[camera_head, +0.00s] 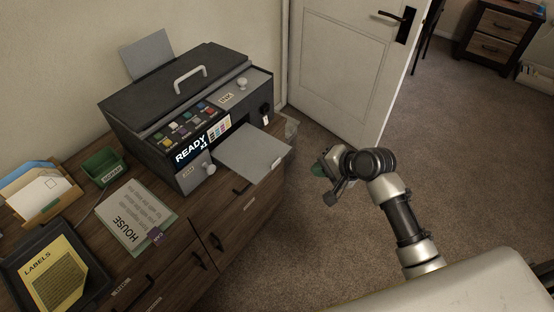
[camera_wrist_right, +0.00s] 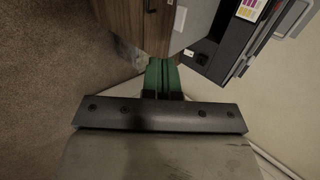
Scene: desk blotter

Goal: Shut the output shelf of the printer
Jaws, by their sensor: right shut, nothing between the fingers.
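The printer (camera_head: 150,108) is a dark box on the wooden cabinet, with a lit "READY" panel. Its output shelf (camera_head: 252,152), a grey flat plate, sticks out from the front over the cabinet edge. In the right wrist view the shelf (camera_wrist_right: 190,25) shows at the top, ahead of the fingertips. My right gripper (camera_head: 320,170) is to the right of the shelf, over the floor, apart from it. Its green fingers (camera_wrist_right: 161,75) are together with nothing between them. My left gripper is not in either view.
A small clear bin (camera_head: 290,128) stands beside the printer. A green box (camera_head: 103,167), a "HOUSE" booklet (camera_head: 133,215), an envelope tray (camera_head: 42,190) and a labels tray (camera_head: 52,272) lie on the cabinet. A white door (camera_head: 345,62) stands behind. The carpet (camera_head: 300,240) is clear.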

